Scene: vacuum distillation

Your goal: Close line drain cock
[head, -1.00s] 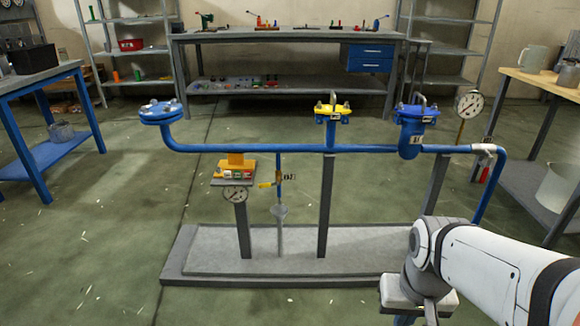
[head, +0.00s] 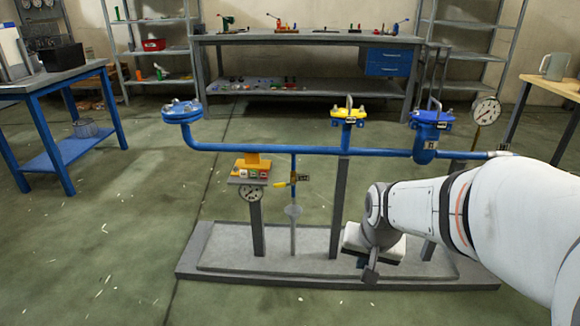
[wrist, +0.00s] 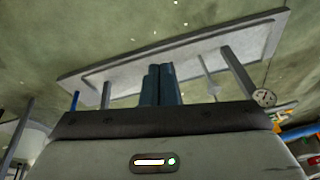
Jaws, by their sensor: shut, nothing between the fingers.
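The drain cock (head: 293,180) sits on a thin blue branch dropping from the blue pipe (head: 310,150). Its yellow handle (head: 280,185) points sideways to the left, and a small tag hangs beside it. The cock is not clear in the wrist view.
Grey posts rise from the base plate (head: 215,262); one post (head: 339,205) stands between my gripper and the drain branch. Floor in front is clear.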

